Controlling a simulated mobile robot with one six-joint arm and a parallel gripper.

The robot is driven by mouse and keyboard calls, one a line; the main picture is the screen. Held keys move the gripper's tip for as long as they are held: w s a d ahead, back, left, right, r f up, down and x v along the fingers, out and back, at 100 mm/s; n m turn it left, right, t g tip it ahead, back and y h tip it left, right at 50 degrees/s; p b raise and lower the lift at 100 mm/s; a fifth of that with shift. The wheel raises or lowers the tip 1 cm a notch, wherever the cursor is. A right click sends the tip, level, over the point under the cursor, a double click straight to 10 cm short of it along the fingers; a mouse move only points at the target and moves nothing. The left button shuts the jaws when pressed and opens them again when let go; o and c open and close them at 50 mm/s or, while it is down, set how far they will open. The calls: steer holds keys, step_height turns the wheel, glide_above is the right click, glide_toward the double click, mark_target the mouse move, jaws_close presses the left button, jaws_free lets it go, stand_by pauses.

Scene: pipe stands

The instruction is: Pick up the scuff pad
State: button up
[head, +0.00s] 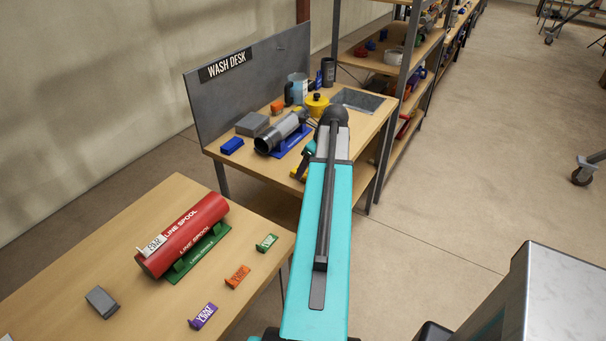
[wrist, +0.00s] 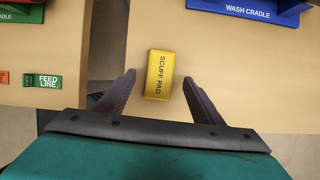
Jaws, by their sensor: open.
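The scuff pad (wrist: 158,66) is a yellow block with dark lettering, lying on the wood top of the wash desk in the wrist view. A small yellow patch of it shows beside my arm in the head view (head: 297,174). My gripper (wrist: 159,79) is open, with one dark finger to the left of the pad and one to the right. A gap shows on both sides, so neither finger appears to touch it. The height of the fingers above the desk is hard to tell. My arm hides most of the gripper in the head view.
The blue wash cradle (wrist: 245,11) lies beyond the pad to the right, holding a grey pipe (head: 283,133). A yellow-lidded pot (head: 317,105) and a blue block (head: 231,146) stand on the desk. A separate table (head: 130,230) at left holds the red line spool (head: 190,233).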

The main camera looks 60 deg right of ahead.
steer(key=shift+p+x, duration=0.3)
steer(key=shift+x, duration=1)
steer(key=c, duration=1.2)
steer(key=shift+o, duration=0.2)
steer(key=shift+r, duration=0.2)
steer(key=shift+r+b, duration=0.8)
steer(key=shift+r, duration=0.6)
steer(key=s+a+r+b, duration=0.1)
steer(key=s+b, duration=0.1)
steer(key=s, duration=0.6)
steer(key=s+a+b, duration=0.1)
steer(key=s+b, duration=0.1)
steer(key=s, duration=0.5)
steer(key=shift+s+a+r, duration=0.35)
steer(key=shift+s+r, duration=0.05)
